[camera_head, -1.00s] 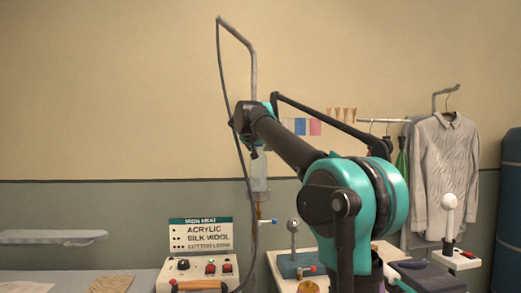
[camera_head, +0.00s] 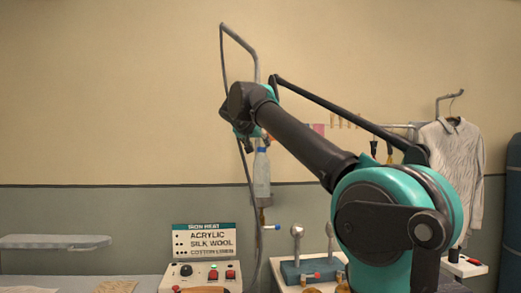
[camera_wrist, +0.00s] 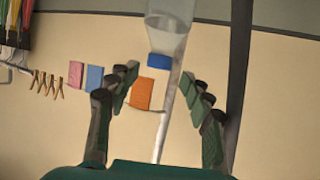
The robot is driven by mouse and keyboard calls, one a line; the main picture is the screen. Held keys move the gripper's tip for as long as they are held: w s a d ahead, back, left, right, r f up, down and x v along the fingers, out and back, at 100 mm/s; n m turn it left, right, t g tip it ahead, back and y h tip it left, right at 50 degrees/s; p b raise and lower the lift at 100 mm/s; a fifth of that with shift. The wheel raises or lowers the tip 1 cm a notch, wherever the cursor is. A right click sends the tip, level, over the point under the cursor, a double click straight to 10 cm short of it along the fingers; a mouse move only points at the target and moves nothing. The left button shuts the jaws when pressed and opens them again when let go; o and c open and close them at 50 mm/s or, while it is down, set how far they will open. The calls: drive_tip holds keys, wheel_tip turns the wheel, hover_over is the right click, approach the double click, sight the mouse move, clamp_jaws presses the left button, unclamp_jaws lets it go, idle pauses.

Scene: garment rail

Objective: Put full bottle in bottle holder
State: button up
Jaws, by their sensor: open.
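A clear bottle with a blue cap (camera_head: 261,174) stands upright against the pale pole, below my gripper. Its lower part looks filled with something clear, but the level is hard to read. The wrist view is upside down and shows the bottle (camera_wrist: 172,22) at the top centre, its blue cap (camera_wrist: 159,61) towards my fingers. My gripper (camera_head: 247,136) is open, and its fingers are spread apart in the wrist view (camera_wrist: 161,85). The cap appears beyond the finger gap, apart from both fingers. The bottle holder cannot be clearly made out; the bottle seems supported at the pole.
A bent pole (camera_head: 237,37) with a dark hose rises beside my arm. A control box (camera_head: 206,274) with an iron heat sign (camera_head: 203,241) is at lower left. Metal knobs stand on a blue block (camera_head: 313,267). A shirt (camera_head: 449,170) hangs at right. The left wall is clear.

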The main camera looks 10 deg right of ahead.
drive_tip(key=shift+v, duration=0.75)
drive_tip(key=s+d+f+n+g, duration=0.1)
drive_tip(key=s+d+f+g, duration=0.15)
drive_tip(key=f, duration=1.05)
drive_tip(key=s+d+f+g+y, duration=0.1)
drive_tip(key=s+d+f, duration=0.25)
drive_tip(key=f, duration=0.95)
drive_tip(key=s+d+f+n+g, duration=0.15)
drive_tip(key=s+f, duration=0.25)
drive_tip(key=f, duration=0.8)
drive_tip(key=s+f+n+g+y, duration=0.2)
drive_tip(key=s+f+g+y, duration=0.1)
drive_tip(key=s+f, duration=2)
wheel_tip(320, 180, down, 3)
drive_tip(key=shift+f+y, duration=0.25)
drive_tip(key=shift+y, duration=0.35)
drive_tip(key=shift+a, duration=0.15)
